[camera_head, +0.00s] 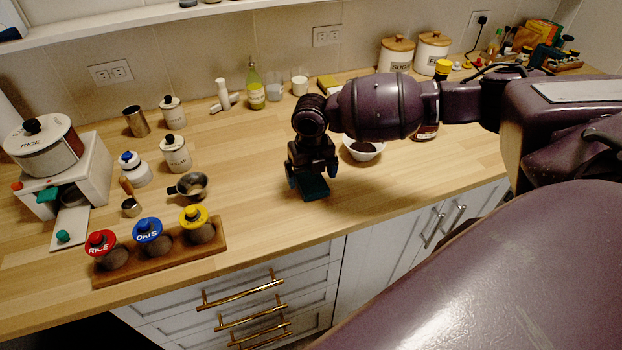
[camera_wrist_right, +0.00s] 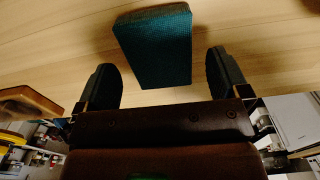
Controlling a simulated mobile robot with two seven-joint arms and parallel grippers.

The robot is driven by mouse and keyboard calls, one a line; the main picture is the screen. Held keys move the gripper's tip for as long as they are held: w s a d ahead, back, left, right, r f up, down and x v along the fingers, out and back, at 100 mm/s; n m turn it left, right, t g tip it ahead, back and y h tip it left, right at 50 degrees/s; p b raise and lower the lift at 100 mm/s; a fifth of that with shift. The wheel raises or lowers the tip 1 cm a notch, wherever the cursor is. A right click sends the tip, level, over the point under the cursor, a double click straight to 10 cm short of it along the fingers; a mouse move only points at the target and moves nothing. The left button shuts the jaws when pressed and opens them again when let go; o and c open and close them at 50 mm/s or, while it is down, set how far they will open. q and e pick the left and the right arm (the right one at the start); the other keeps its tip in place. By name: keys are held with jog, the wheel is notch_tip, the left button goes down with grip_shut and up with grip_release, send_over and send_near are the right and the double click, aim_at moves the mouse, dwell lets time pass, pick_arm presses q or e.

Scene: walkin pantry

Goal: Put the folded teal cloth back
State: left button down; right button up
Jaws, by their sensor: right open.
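The folded teal cloth (camera_head: 315,188) lies on the wooden counter near its front edge, below my right gripper. In the right wrist view the cloth (camera_wrist_right: 156,47) is a dark teal block on the wood, just past the fingertips and roughly between their lines. My right gripper (camera_head: 307,180) is open and points down at the cloth; its two fingers (camera_wrist_right: 164,75) are apart with nothing clearly gripped. In the head view the gripper hides part of the cloth. I cannot tell whether the fingers touch it. My left gripper is not in view.
A white bowl (camera_head: 362,149) with dark contents stands just right of the gripper. A wooden rack (camera_head: 160,262) with several coloured-lid jars is at the front left. A metal cup with a handle (camera_head: 188,186) stands left of the gripper. Bare counter (camera_head: 265,190) lies between.

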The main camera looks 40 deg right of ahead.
aim_at(310, 182)
notch_tip(310, 182, up, 9)
jog(key=shift+a+r, duration=0.2)
jog(key=shift+a, duration=0.1)
dwell(0.5)
